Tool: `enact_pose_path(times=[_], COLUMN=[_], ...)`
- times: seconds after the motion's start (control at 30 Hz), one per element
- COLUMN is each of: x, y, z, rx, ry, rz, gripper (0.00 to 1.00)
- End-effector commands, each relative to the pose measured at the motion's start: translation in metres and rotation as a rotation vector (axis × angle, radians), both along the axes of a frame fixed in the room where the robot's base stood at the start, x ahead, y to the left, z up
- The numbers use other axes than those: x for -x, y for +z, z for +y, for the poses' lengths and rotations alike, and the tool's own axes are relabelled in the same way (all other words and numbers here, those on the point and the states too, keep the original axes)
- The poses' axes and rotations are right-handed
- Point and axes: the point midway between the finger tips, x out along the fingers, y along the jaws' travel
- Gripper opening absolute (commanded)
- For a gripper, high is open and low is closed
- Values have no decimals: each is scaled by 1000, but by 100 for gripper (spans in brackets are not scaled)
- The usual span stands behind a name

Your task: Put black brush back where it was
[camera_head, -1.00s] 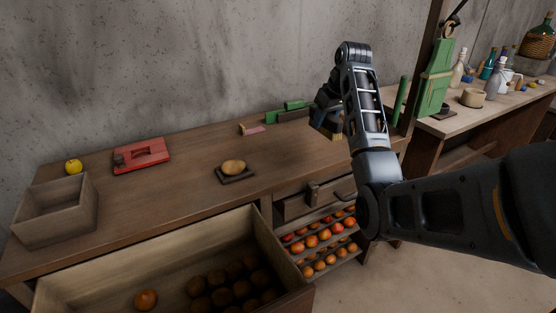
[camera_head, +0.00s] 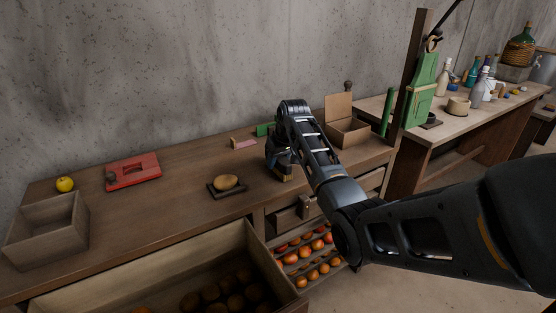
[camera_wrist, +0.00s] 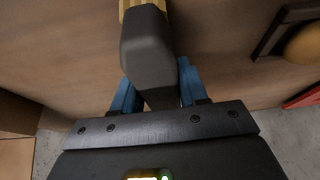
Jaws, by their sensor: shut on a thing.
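The black brush (camera_wrist: 152,55) is between the blue fingers of my gripper (camera_wrist: 157,92) in the wrist view. It has a dark, rounded body and a tan, ridged part at its far end. In the head view, my gripper (camera_head: 281,166) hangs over the workbench, right of the potato on its dark tray. The brush's tan part (camera_head: 286,178) shows low at the fingers, close to the bench top. I cannot tell whether it touches the wood.
The workbench (camera_head: 170,205) holds a potato (camera_head: 226,182) on a dark tray (camera_head: 226,193), a red case (camera_head: 134,172), a grey wooden box (camera_head: 48,240), a yellow fruit (camera_head: 65,184) and an open cardboard box (camera_head: 347,131). A drawer (camera_head: 180,268) stands open in front.

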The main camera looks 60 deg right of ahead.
Motion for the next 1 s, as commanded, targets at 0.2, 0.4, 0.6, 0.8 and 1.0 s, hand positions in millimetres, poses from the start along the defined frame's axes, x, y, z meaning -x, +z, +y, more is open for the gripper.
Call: enact_pose_path(times=[0.2, 0.4, 0.6, 0.8, 1.0], x=[0, 0, 0, 0, 0], y=[-4, -6, -7, -7, -4], z=[0, 0, 0, 0, -1], rx=[2, 1, 1, 1, 2], ry=[0, 0, 0, 0, 0], rz=[-2, -2, -1, -2, -1], gripper=[14, 14, 58, 68, 68])
